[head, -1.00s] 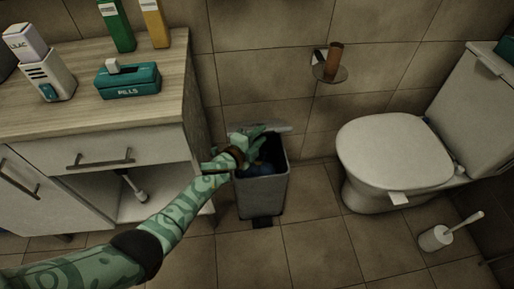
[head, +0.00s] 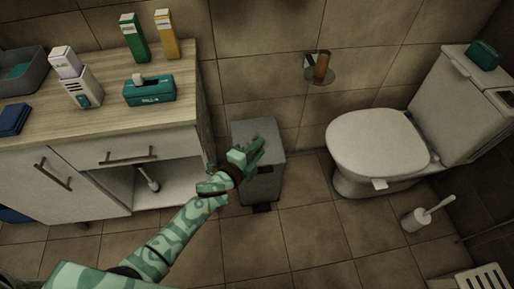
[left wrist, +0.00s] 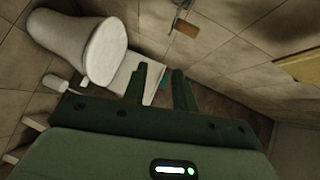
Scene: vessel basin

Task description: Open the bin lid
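The grey bin (head: 264,190) stands on the tiled floor between the cabinet and the toilet. Its lid (head: 254,130) looks shut, with a flat grey top and no inside showing. My left gripper (head: 254,149) is in front of the bin's upper part and hides some of it; I cannot tell whether it touches the lid. In the left wrist view the fingers of my left gripper (left wrist: 160,82) are apart with nothing between them. The bin cannot be made out there. My right gripper is in neither view.
A paper holder (head: 320,68) is on the wall. Floor before the bin is clear.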

